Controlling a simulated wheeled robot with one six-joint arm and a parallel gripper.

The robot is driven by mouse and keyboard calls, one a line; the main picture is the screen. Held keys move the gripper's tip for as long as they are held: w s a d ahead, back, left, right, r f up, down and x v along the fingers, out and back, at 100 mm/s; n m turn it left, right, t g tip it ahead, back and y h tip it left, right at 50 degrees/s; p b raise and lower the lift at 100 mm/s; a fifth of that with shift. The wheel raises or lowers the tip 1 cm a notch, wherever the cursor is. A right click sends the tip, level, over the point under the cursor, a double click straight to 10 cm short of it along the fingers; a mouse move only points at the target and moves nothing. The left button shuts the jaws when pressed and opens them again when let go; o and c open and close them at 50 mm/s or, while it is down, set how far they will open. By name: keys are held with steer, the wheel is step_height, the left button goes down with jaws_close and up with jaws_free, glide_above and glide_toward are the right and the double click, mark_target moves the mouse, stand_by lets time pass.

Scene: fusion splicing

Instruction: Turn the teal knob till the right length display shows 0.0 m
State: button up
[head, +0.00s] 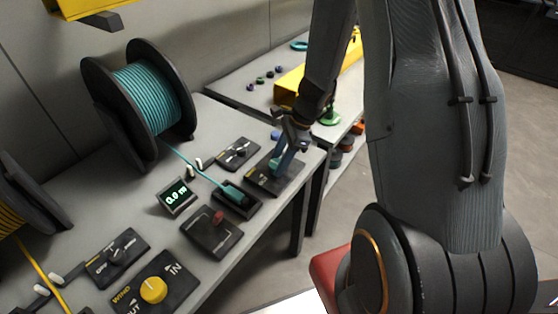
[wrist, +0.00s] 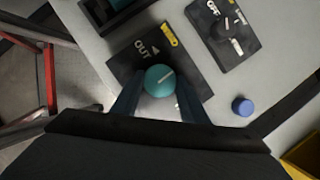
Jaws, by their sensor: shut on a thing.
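The teal knob (wrist: 160,80) sits on a dark plate (wrist: 190,58) marked WIND and OUT, with a pale pointer line on its top. My gripper (wrist: 157,104) is shut on the teal knob, one finger on each side of it. In the head view my gripper (head: 282,160) is down over the same plate (head: 262,179) and largely hides the knob.
A dark switch plate (head: 238,153) marked OFF lies beside the knob plate. A teal cable runs from the spool to a dark block (head: 236,197). A blue cylinder (wrist: 242,106) stands near the gripper.

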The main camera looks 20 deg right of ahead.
mark_target(288, 169)
steer(key=shift+m, duration=0.4)
steer(key=o, duration=1.1)
steer(key=b+v, duration=0.1)
steer(key=v, duration=0.6)
steer(key=shift+s+d+r, duration=0.15)
steer(key=shift+r, duration=0.2)
